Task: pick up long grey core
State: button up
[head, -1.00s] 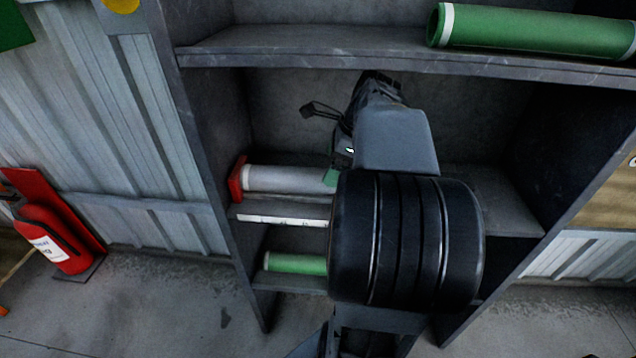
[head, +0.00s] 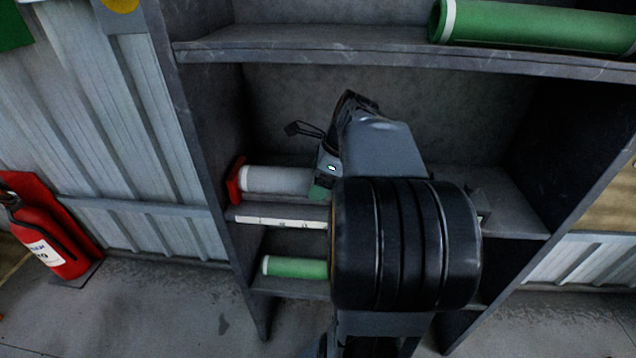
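A long grey core (head: 278,181) lies on its side on the middle shelf, with a white band near its left end. Its right part is hidden behind my arm. My gripper (head: 318,192) is at the core's visible right portion, mostly hidden by my own arm links. A green patch shows there, and I cannot tell whether it belongs to the core or to something else. The fingers are not visible, so I cannot tell whether they are open or touching the core.
A red block (head: 234,181) stands at the core's left end. A white strip (head: 285,222) runs along the shelf's front edge. A green core (head: 297,267) lies on the shelf below, and a larger green core (head: 540,26) on the shelf above. A fire extinguisher (head: 50,235) stands left.

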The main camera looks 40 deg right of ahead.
jog(key=c, duration=1.3)
